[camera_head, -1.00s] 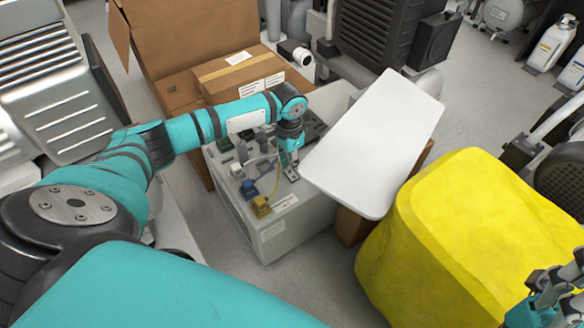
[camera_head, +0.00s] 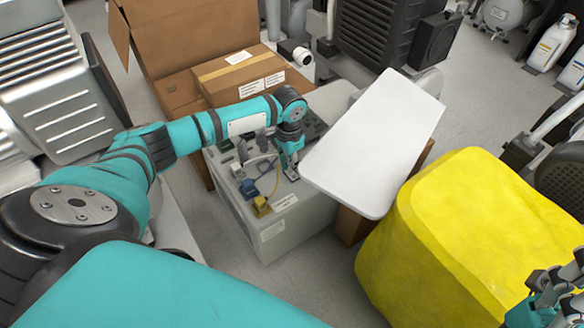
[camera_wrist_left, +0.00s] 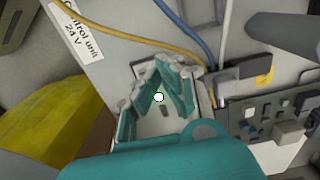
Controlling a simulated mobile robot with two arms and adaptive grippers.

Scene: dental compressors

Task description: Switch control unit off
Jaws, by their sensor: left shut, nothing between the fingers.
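The control unit (camera_head: 300,228) is a pale grey box on the floor, with cables, blue and yellow connectors and small parts on its top. My left gripper (camera_head: 291,175) points down at its top, beside the white board. In the left wrist view, the label "Control unit 24 V" (camera_wrist_left: 78,30) is at upper left. My left gripper's teal and grey fingers (camera_wrist_left: 166,72) are shut and empty, over a small pale plate with a dark slot. I cannot tell whether they touch it, or which way any switch is set. My right gripper (camera_head: 556,292) is partly in view at the lower right edge.
A white board (camera_head: 375,145) overhangs the unit's right side. A large yellow block (camera_head: 470,240) stands further right. An open cardboard box (camera_head: 190,45) with a closed carton (camera_head: 238,78) is behind. Yellow and blue cables (camera_wrist_left: 180,40) run close to the left fingers.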

